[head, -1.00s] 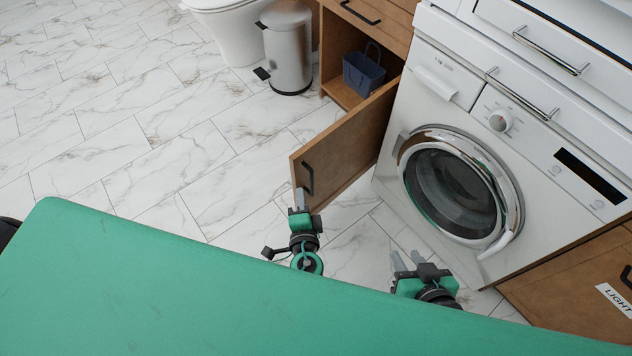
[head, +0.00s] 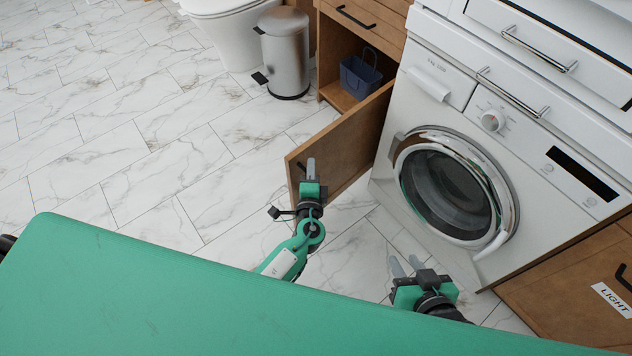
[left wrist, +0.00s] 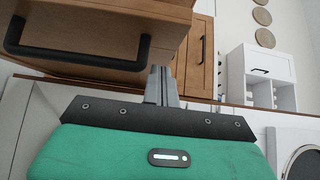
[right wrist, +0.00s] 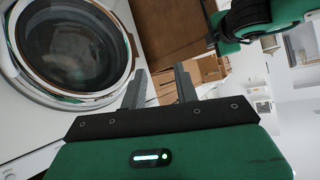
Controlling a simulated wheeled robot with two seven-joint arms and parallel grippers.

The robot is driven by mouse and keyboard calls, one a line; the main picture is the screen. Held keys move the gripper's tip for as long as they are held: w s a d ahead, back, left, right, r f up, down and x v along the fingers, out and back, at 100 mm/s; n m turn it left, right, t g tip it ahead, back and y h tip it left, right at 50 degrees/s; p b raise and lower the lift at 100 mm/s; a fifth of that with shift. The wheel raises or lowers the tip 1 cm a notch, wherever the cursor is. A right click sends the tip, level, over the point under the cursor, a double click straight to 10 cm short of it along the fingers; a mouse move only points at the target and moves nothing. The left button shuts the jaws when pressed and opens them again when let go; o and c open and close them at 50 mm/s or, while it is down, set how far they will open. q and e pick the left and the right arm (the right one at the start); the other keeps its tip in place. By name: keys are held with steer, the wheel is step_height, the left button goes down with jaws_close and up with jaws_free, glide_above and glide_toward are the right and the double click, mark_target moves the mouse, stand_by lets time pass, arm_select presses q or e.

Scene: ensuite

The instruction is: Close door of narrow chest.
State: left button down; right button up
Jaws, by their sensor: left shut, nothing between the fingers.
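The narrow chest (head: 372,36) is the brown wooden cabinet left of the washing machine. Its door (head: 352,140) stands wide open, swung out toward me, with its outer face and black handle in view. My left gripper (head: 311,161) is shut and empty, in front of that face near the free edge, covering much of the handle; I cannot tell whether it touches. In the left wrist view the handle (left wrist: 75,62) shows left of the shut fingers (left wrist: 162,70). My right gripper (head: 404,264) is open and empty, low in front of the washing machine; the right wrist view shows its parted fingers (right wrist: 160,88).
The washing machine (head: 400,165) stands right of the open door. A dark blue basket (head: 360,77) sits inside the chest. A metal pedal bin (head: 285,55) and a toilet (head: 228,35) stand to the left. The marble floor (head: 150,150) left of the door is clear.

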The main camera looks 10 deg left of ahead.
arm_select(q)
steer(key=shift+w+a, duration=0.55)
steer(key=shift+a, duration=0.25)
